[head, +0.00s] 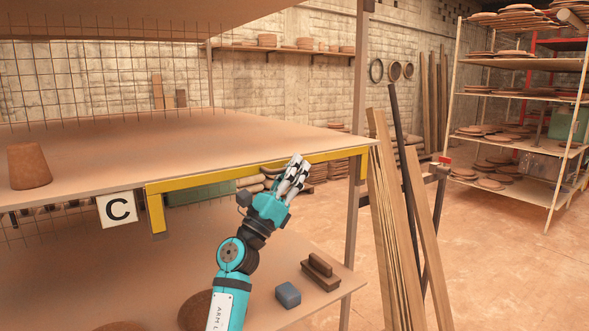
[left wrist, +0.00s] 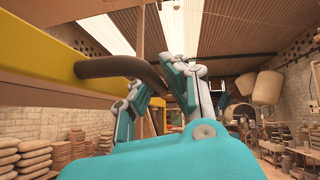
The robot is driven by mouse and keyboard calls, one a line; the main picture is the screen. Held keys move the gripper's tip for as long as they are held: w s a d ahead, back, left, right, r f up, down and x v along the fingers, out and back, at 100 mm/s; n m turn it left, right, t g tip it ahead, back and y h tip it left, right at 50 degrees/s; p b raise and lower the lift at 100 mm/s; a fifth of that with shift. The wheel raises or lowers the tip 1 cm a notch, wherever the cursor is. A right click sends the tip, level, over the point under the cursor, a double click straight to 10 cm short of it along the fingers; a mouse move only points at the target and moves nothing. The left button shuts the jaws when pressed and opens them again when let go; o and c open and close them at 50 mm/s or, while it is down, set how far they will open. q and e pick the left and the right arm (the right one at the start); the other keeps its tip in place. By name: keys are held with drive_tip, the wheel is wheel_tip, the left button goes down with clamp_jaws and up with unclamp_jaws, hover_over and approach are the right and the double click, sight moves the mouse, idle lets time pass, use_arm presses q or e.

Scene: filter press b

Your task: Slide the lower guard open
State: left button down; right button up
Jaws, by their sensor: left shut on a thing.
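The lower guard is a yellow frame (head: 215,174) under the front edge of the brown shelf. Its top bar runs from beside the "C" sign to the right post, with a short leg at each end. It also shows as a yellow bar (left wrist: 50,62) in the left wrist view. A dark curved handle (left wrist: 115,66) stands out from it. My left gripper (head: 296,168), teal and grey, is at the right half of the bar. In the left wrist view its fingers (left wrist: 163,82) are shut around the handle. The fingers hide part of the handle. My right gripper is not in view.
A blue block (head: 288,294) and a brown wooden-handled tool (head: 320,272) lie on the lower shelf (head: 335,292). A rusty pot (head: 28,166) stands on the upper shelf (head: 130,140). Tall planks (head: 395,220) lean just right of the post. Open floor lies beyond them.

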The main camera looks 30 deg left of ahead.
use_arm(q)
drive_tip(key=c, duration=1.6)
unclamp_jaws()
drive_tip(key=shift+a, duration=0.2)
drive_tip(key=shift+c, duration=0.2)
drive_tip(key=v, duration=1.2)
